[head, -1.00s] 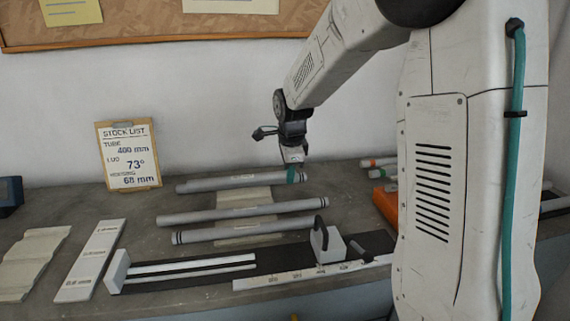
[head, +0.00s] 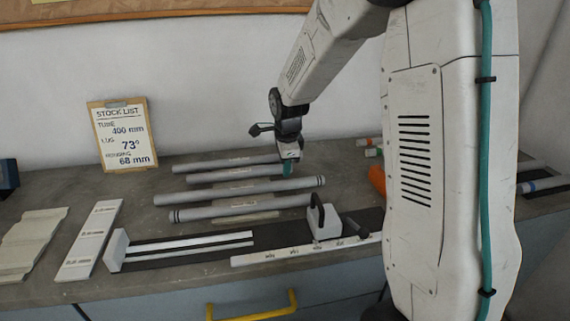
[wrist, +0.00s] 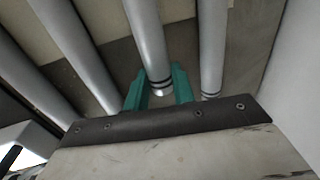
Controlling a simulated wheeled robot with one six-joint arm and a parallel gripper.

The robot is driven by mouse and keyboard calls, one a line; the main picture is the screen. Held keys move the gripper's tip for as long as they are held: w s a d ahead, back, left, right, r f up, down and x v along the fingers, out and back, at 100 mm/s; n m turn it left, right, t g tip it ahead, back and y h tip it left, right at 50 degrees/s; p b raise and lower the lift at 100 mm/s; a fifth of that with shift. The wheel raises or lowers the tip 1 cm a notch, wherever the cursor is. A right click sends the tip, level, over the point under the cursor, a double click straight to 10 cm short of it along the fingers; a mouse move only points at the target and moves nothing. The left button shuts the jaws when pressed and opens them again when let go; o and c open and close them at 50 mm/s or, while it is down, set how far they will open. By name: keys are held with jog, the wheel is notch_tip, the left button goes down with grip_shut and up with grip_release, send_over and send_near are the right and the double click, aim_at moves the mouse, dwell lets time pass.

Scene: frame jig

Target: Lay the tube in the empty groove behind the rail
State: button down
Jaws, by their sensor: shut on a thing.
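A grey tube (head: 232,174) is held near its right end by my gripper (head: 288,169). In the wrist view the teal fingers (wrist: 158,88) close on both sides of this tube (wrist: 147,40), near its dark-banded end. The held tube shows between a rear tube (head: 225,162) and another tube (head: 240,190) in front. Its height above the bench is unclear. The jig's white rail strips (head: 190,242) lie along a dark base, with a white end block (head: 117,250) at the left. The grooves under the tubes are mostly hidden.
A front tube (head: 240,207) lies behind the jig. A clamp block with a black handle (head: 326,222) stands on its right part, by a white scale strip (head: 300,248). A stock list sign (head: 123,135) leans at the wall. Pale boards (head: 88,240) lie left.

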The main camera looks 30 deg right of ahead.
jog(key=shift+f, duration=0.15)
jog(key=c, duration=1.1)
grip_release()
jog(key=r, duration=0.2)
jog(key=s+r, duration=0.1)
jog(key=r, duration=0.4)
jog(key=shift+s+a+r, duration=0.2)
jog(key=shift+s+r, duration=0.05)
jog(key=shift+r, duration=0.05)
